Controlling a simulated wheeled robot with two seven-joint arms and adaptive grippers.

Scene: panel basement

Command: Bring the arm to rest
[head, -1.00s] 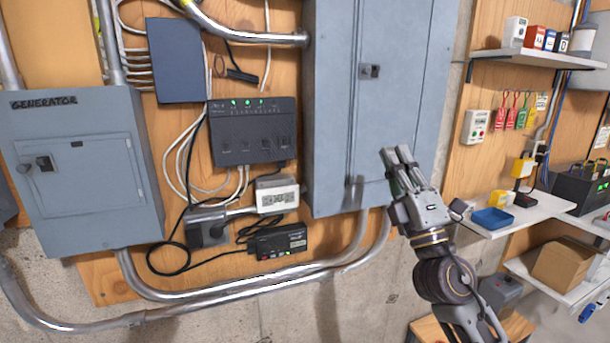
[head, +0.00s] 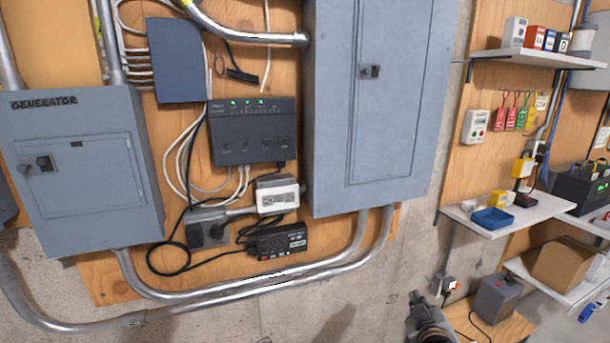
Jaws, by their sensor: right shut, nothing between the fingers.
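My right gripper (head: 420,308) shows only in part at the bottom edge of the head view, right of centre. It is low in front of the concrete wall, below the large grey panel (head: 335,110) and apart from it. It is shut with nothing in it. The rest of the right arm is mostly cut off by the bottom edge. The panel's door is closed and now fully unobstructed. My left gripper is not in view.
A generator box (head: 100,190) and a black device with green lights (head: 252,150) hang at left. Metal conduits run below. At right are a shelf with a blue tray (head: 492,218), a cardboard box (head: 565,262) and a grey box on a wooden surface (head: 497,297) near my right arm.

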